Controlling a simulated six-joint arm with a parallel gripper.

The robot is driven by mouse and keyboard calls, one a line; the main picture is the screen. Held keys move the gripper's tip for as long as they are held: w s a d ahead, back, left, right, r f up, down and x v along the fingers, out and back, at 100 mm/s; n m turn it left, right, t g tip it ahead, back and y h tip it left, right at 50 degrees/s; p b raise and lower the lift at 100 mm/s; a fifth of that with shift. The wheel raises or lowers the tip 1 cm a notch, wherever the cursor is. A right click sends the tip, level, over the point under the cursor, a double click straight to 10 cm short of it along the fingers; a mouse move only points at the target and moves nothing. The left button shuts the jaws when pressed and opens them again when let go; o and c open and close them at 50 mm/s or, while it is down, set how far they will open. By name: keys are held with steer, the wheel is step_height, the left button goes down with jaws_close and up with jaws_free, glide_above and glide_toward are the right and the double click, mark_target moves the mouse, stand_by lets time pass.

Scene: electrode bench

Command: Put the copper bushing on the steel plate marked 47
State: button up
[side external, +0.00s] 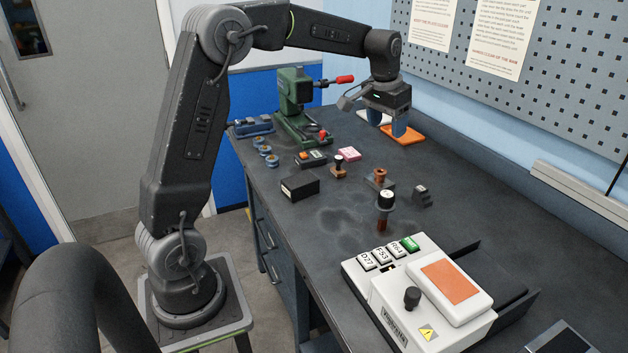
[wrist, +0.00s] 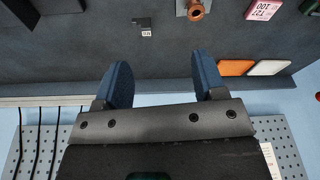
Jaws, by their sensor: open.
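A copper-coloured flanged piece, apparently the copper bushing (side external: 381,174), stands on a small base near the middle of the bench. It also shows at the top edge of the wrist view (wrist: 196,11), beside or on a grey piece that is partly cut off. A small dark stepped block (side external: 421,196) stands to its right; in the wrist view this block (wrist: 142,23) bears a small label, too small to read surely. I cannot make out a plate marked 47. My gripper (side external: 400,130) is open and empty, above the back of the bench; its blue fingers (wrist: 162,75) are apart.
An orange pad (side external: 410,138) and a white pad (side external: 372,117) lie near the gripper. A pink block (side external: 349,154), a black box (side external: 300,188) and a green press (side external: 292,95) stand left. A tall knobbed tool (side external: 385,200) and white machine (side external: 385,300) are in front. A pegboard wall (side external: 550,80) rises behind.

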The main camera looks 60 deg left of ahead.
steer(key=s+d+r+m+t, duration=0.1)
steer(key=s+d+r, duration=0.1)
steer(key=s+d, duration=0.45)
steer(key=s+d+r+t, duration=0.1)
steer(key=s+d+r, duration=0.2)
steer(key=s+d, duration=0.35)
steer(key=s+d+f, duration=0.1)
steer(key=s+f, duration=0.1)
steer(key=s, duration=0.5)
steer(key=s+d+f+m+t, duration=0.1)
steer(key=s+d+f, duration=0.1)
steer(key=s, duration=0.5)
steer(key=shift+s+f+h, duration=0.3)
steer(key=shift+f, duration=0.35)
